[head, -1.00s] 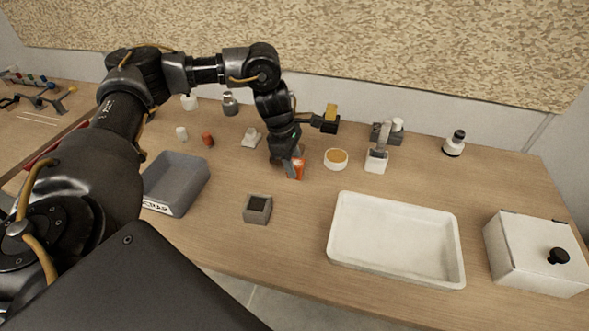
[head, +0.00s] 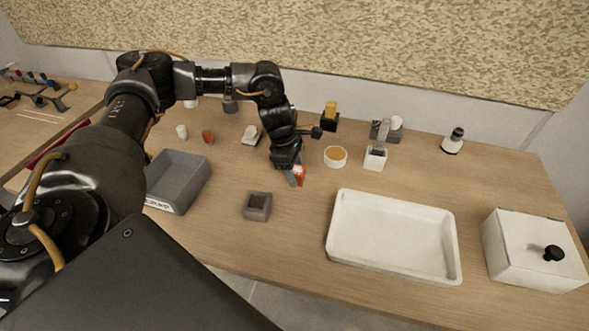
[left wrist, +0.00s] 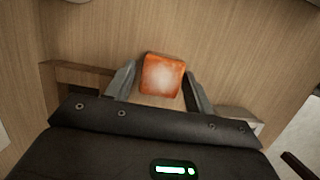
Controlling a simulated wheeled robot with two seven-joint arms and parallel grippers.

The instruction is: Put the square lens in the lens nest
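The square lens is a small orange-red block with rounded corners. In the left wrist view the lens (left wrist: 162,75) sits between the two fingertips of my left gripper (left wrist: 161,80), which look closed against its sides. In the head view the lens (head: 299,175) shows just right of the fingers of my left gripper (head: 294,177), partly hidden by them. Its exact height over the table is hard to tell. A small grey square block with a dark recess, apparently the lens nest (head: 249,212), stands on the table in front and to the left of the gripper. My right gripper is not in view.
A grey bin (head: 160,201) stands left, a white tray (head: 335,245) right of the nest, and a white lidded box (head: 520,258) far right. A round orange-topped dish (head: 336,157) is close right of my gripper. The table between gripper and nest is clear.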

